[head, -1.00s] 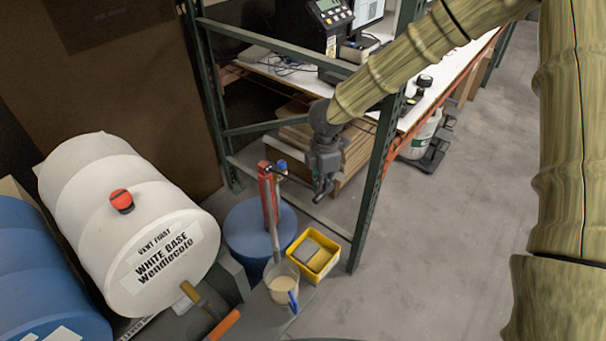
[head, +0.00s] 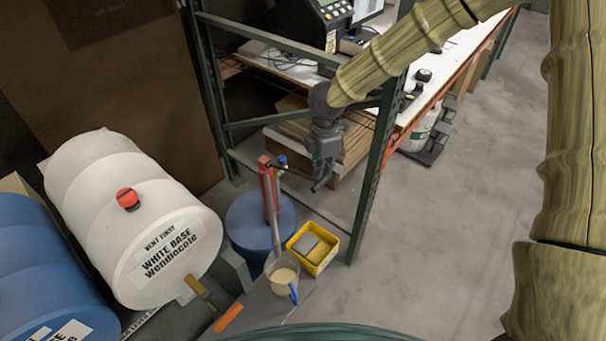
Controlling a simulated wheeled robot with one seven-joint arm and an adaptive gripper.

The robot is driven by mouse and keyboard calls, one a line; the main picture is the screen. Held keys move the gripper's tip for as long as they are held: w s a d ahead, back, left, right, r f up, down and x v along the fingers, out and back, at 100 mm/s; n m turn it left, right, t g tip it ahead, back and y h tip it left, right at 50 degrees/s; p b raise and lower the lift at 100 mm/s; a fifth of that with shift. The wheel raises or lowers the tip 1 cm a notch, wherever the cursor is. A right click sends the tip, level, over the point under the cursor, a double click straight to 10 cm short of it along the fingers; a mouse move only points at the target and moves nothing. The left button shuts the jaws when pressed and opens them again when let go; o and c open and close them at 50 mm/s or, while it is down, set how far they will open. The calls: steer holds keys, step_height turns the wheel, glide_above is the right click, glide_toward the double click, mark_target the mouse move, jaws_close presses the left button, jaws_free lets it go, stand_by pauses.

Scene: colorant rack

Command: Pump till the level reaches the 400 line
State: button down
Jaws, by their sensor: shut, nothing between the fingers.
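The red hand pump (head: 267,188) stands upright on a blue drum (head: 250,222) in the head view. A dark lever reaches from its top to the right, toward my gripper. A grey spout pipe (head: 275,237) runs down from the pump into a clear jug (head: 283,275). The jug has a blue handle (head: 293,294) and holds beige liquid. Its lines, including the 400 line, are too small to read. My gripper (head: 318,185) points down just right of the pump top, shut and empty, close to the lever's end. I cannot tell whether it touches the lever.
A yellow tub (head: 313,250) stands right of the jug. A green rack post (head: 372,180) stands right of my gripper.

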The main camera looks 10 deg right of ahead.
steer(key=shift+f, duration=0.1)
steer(key=shift+f+b, duration=4.65)
steer(key=shift+f, duration=2.85)
steer(key=shift+r+p, duration=5.15)
steer(key=shift+r, duration=2.5)
steer(key=shift+f, duration=0.2)
